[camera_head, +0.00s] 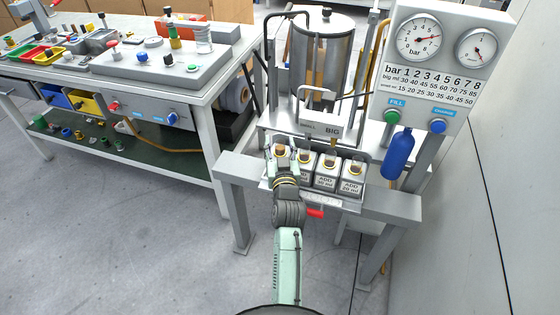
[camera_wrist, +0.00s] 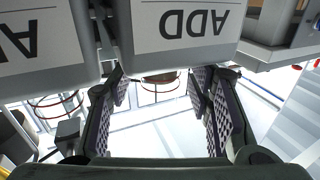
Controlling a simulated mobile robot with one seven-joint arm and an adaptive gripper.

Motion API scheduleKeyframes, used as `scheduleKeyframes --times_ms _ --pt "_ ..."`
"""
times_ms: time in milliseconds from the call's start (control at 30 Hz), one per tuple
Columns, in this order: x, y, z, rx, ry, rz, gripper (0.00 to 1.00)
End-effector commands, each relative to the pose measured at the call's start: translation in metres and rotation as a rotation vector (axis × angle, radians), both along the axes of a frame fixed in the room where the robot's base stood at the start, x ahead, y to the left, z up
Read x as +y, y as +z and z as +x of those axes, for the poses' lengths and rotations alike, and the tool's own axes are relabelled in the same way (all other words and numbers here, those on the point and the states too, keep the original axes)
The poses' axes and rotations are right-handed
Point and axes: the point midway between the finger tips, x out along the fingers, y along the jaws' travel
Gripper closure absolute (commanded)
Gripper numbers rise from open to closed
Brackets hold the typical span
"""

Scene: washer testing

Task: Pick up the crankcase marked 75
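I cannot make out a crankcase marked 75 in either view. My gripper (camera_head: 284,160) is at the left end of the row of small white containers, in front of the filling stand, and partly hides them. In the wrist view my gripper (camera_wrist: 157,90) is open, its two dark textured pads apart with nothing held between them. White containers lettered ADD (camera_wrist: 185,22) appear upside down just beyond the fingers. A thin red ring (camera_wrist: 158,85) shows between the fingertips.
A red piece (camera_head: 315,213) is beside my arm. At left, a workbench (camera_head: 205,92) holds trays and fittings, with loose parts on its green shelf (camera_head: 150,155).

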Motion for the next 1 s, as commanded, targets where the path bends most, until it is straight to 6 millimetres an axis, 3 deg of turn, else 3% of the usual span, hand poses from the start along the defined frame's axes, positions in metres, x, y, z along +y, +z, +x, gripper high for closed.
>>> scheduleKeyframes --times_ms 633,1000 --pt "0.0001 0.0000 -0.0003 0.000 0.000 0.000 0.99" --pt "0.0001 0.0000 -0.0003 0.000 0.000 0.000 1.00"
